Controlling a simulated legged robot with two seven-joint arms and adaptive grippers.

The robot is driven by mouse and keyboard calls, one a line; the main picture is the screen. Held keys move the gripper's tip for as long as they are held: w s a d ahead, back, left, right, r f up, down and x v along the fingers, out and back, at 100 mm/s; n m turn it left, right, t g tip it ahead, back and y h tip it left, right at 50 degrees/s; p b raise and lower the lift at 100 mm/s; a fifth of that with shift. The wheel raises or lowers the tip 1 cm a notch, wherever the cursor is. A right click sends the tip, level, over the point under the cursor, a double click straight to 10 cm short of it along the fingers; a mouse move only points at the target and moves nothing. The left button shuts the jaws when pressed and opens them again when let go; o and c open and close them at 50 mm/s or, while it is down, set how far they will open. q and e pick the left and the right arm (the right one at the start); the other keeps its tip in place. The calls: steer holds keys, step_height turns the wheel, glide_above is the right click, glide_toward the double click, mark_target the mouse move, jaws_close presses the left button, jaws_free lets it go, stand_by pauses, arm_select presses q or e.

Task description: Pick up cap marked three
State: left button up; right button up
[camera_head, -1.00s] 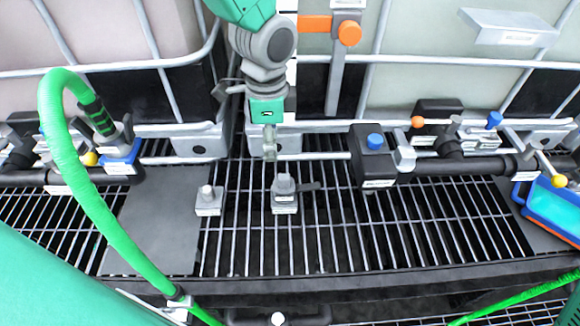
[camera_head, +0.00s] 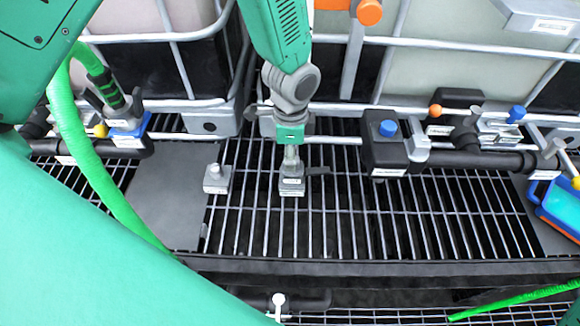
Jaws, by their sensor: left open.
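Two grey caps on square bases with small white labels sit on the grating. One cap (camera_head: 216,180) is at the left, near the dark plate. The other cap (camera_head: 291,187) is to its right, with a dark lever on its right side. The labels are too small to read, so I cannot tell which is marked three. My left gripper (camera_head: 291,162) points down directly over the right-hand cap, open, with its fingers at the cap's top. I cannot tell whether they touch it. My right gripper is not in view.
A black valve block with a blue knob (camera_head: 388,128) stands right of the gripper on the pipe. A green hose (camera_head: 95,178) curves down at the left. A blue-framed device (camera_head: 560,208) is at the right edge. The grating between the cap and that device is clear.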

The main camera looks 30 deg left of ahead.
arm_select(q)
steer(key=shift+w+d+f, duration=0.15)
steer(key=shift+d+f, duration=0.55)
steer(key=shift+f, duration=0.35)
steer(key=shift+a, duration=0.4)
steer(key=c, duration=0.7)
steer(key=shift+a, duration=0.3)
jaws_close()
steer(key=shift+d+r, duration=0.15)
steer(key=shift+d, duration=0.1)
step_height(320, 180, up, 9)
steer(key=shift+f, duration=0.15)
steer(key=shift+a+r, duration=0.15)
steer(key=shift+r, duration=0.3)
